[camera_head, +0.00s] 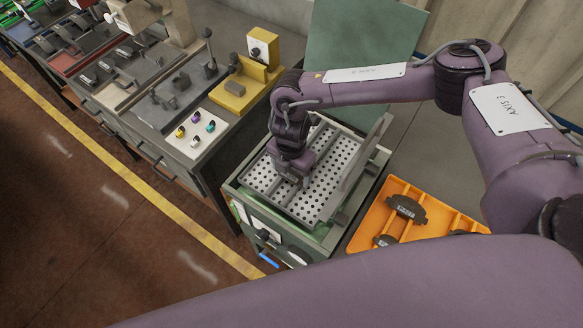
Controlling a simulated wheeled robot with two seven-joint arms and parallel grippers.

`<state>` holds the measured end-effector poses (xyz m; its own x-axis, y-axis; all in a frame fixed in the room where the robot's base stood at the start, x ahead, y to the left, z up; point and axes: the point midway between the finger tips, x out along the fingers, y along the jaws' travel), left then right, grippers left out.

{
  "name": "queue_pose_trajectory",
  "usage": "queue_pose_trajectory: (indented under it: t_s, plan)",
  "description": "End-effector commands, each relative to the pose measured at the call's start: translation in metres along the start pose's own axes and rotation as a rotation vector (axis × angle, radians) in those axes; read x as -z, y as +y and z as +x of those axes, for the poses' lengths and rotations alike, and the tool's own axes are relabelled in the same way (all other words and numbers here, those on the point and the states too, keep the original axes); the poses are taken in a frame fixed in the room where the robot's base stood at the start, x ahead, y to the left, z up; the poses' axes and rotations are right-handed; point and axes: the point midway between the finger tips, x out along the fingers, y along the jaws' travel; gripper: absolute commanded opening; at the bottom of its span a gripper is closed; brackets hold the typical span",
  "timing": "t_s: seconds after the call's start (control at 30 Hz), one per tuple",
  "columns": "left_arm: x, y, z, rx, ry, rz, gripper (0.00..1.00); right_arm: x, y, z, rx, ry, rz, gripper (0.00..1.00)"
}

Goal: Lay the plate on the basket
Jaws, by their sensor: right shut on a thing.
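A grey perforated plate (322,185) lies level, or nearly so, over the basket (262,203) in the green machine's open top. The basket's metal rim shows at the near left; the plate hides most of its inside. My right gripper (304,183) points down at the middle of the perforated surface and is shut on the plate. Its fingertips are small and partly hidden by the wrist. I cannot tell whether the plate rests fully on the basket. My left gripper is not in view.
A green lid (362,40) stands open behind the green machine (318,238). An orange tray (425,232) with dark brake shoes (405,208) is at the right. A grey bench with a yellow fixture (238,92) and coloured knobs (196,142) is at the left. Floor is clear.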

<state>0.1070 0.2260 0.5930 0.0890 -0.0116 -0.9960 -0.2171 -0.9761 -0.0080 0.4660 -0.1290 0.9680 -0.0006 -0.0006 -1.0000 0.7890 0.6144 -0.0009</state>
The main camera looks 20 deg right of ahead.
Motion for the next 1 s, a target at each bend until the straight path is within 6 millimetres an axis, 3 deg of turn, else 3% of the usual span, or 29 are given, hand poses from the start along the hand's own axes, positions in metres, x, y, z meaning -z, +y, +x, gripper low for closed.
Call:
queue_pose_trajectory:
  t_s: [0.17, 0.67, 0.7, 0.83, 1.0]
  plan:
    - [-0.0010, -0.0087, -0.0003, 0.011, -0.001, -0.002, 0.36, -0.0002, -0.0001, -0.0003, 0.000, 0.000, 0.000, 0.55]
    - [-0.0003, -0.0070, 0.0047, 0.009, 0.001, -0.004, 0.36, -0.0002, -0.0002, 0.0066, 0.000, 0.000, 0.001, 0.55]
    - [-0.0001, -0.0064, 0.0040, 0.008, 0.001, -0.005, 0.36, -0.0003, -0.0001, 0.0057, 0.000, 0.000, 0.001, 0.85]
    - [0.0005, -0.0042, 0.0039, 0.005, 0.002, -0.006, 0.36, -0.0003, -0.0002, 0.0057, 0.000, 0.000, 0.001, 1.00]
    - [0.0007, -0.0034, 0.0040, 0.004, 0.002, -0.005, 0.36, -0.0002, -0.0004, 0.0059, 0.001, 0.000, 0.001, 1.00]
